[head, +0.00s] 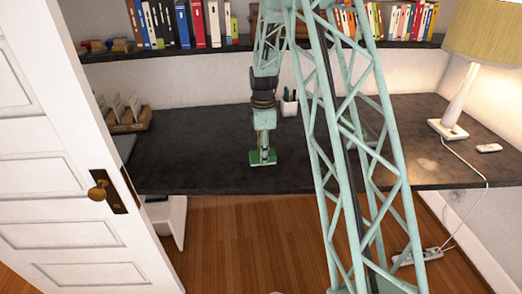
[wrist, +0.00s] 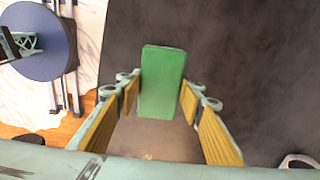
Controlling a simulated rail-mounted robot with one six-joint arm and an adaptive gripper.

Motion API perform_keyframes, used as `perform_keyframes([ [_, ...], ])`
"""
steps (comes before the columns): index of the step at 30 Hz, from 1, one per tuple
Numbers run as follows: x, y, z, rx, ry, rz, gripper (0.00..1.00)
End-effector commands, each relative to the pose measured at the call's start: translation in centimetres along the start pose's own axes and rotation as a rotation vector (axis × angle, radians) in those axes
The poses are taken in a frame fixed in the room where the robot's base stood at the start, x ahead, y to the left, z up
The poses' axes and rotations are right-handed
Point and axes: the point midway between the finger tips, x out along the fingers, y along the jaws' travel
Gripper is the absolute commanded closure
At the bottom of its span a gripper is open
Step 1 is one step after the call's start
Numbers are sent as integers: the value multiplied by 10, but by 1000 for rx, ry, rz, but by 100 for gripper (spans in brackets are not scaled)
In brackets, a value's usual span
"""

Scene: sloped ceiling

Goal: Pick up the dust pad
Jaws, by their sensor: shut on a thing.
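The dust pad is a green block (wrist: 162,82) between the two yellow-padded fingers of my gripper (wrist: 160,98) in the wrist view. The fingers are shut on it from both sides, near its middle. In the head view the green pad (head: 263,162) shows below my gripper (head: 263,150), over the dark desk near its front edge. I cannot tell from these views whether the pad touches the desk or hangs just above it. The pad's underside is hidden.
The dark desk (head: 205,150) is mostly bare around the pad. A pen cup (head: 289,106) stands behind it, a wooden organiser (head: 128,122) at left, and a lamp (head: 452,115) and small remote (head: 489,148) at right. A white door (head: 60,150) stands at left; a bookshelf (head: 240,45) hangs above.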

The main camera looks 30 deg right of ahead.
Motion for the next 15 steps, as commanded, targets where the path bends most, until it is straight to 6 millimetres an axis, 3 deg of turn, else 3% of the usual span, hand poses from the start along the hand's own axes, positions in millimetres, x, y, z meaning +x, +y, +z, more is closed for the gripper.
perform_keyframes([
  [6, -5, 43, -3, 0, 0, 2, 79],
  [15, -9, 89, -6, 0, 0, 2, 79],
])
